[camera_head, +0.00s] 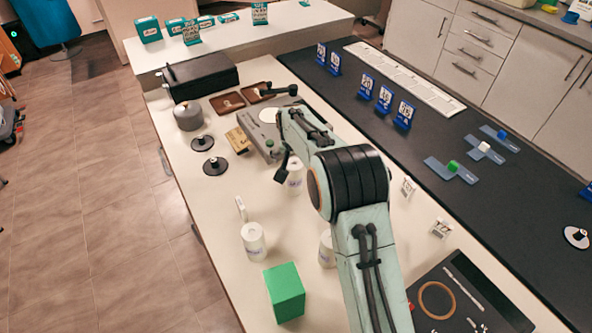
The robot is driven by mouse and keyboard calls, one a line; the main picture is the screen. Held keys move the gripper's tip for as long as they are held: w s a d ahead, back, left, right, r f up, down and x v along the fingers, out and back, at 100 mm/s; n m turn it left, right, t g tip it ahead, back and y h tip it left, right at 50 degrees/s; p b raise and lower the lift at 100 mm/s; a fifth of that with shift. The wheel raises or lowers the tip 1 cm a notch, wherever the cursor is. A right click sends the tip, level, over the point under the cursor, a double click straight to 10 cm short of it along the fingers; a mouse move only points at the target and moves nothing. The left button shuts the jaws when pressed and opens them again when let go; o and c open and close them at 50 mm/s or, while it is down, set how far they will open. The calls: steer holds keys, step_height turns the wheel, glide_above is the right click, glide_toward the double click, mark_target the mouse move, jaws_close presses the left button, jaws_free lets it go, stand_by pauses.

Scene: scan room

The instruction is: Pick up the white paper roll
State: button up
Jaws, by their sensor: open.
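Several white cylinders stand on the pale table, and I cannot tell for sure which is the paper roll. Another white cylinder (326,250) is partly hidden behind my arm. A third white cylinder (295,174) with a bluish mark stands farther back, beside my gripper. My gripper (282,178) is open, with a dark finger showing just left of that third cylinder; the rest is hard to make out. I see nothing held.
A green block (285,292) stands near the front. A grey device (260,135), a grey round pot (188,116) and black discs (214,166) lie farther back. A black case (200,76) is at the back left. The dark counter (440,135) with blue stands runs along the right.

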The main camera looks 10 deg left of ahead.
mark_target(294, 165)
steer(key=x, duration=0.5)
steer(key=shift+w+f, duration=0.15)
steer(key=shift+f, duration=0.25)
steer(key=c, duration=1.3)
